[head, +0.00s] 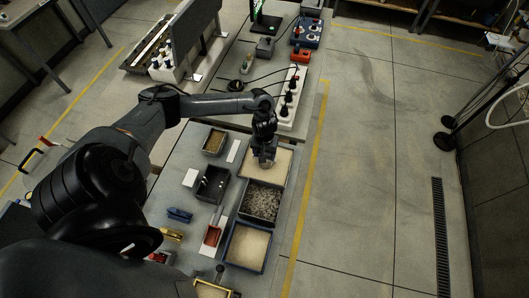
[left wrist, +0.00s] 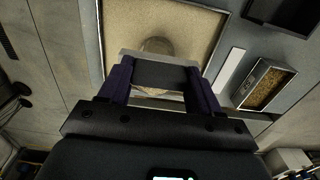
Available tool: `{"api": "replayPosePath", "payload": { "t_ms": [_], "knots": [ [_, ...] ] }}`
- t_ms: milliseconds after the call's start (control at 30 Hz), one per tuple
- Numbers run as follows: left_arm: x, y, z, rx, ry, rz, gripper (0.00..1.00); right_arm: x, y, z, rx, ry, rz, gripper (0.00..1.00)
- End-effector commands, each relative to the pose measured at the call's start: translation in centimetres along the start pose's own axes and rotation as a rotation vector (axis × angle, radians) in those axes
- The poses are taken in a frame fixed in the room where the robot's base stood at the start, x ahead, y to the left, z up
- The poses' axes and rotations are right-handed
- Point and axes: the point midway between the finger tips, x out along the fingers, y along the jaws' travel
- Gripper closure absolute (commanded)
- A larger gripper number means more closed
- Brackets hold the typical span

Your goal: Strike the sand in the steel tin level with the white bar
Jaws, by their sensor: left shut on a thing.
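The steel tin (head: 215,142) holds brown sand and stands left of the large sand tray. It also shows in the left wrist view (left wrist: 268,86); I cannot tell how level its sand is. The white bar (head: 233,151) lies flat between tin and tray, and in the left wrist view (left wrist: 231,71) it lies beside the tin. My left gripper (head: 265,150) is over the pale sand tray (head: 287,171), shut on a grey, cup-like thing (head: 266,160). In the left wrist view, the gripper (left wrist: 160,80) has a rounded tan shape just beyond its fingertips. My right gripper is not in view.
A gravel tray (head: 262,202) and another sand tray (head: 246,246) stand nearer along the bench's right side. A dark bin (head: 212,184), a white plate (head: 190,178) and a red-handled item (head: 213,233) lie to the left. Black-topped bottles (head: 291,92) stand on the far bench.

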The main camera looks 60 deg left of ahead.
Motion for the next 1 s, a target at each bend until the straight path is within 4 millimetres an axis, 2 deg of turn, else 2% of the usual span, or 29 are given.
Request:
{"api": "replayPosePath", "payload": {
  "t_ms": [567,1000],
  "knots": [
    [0.0,0.0,-1.4,-0.002,0.001,0.0,0.79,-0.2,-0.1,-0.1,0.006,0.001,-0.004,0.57],
    [0.0,0.0,-1.5,-0.001,0.001,0.0,0.79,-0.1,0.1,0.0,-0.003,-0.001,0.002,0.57]
  ]
}}
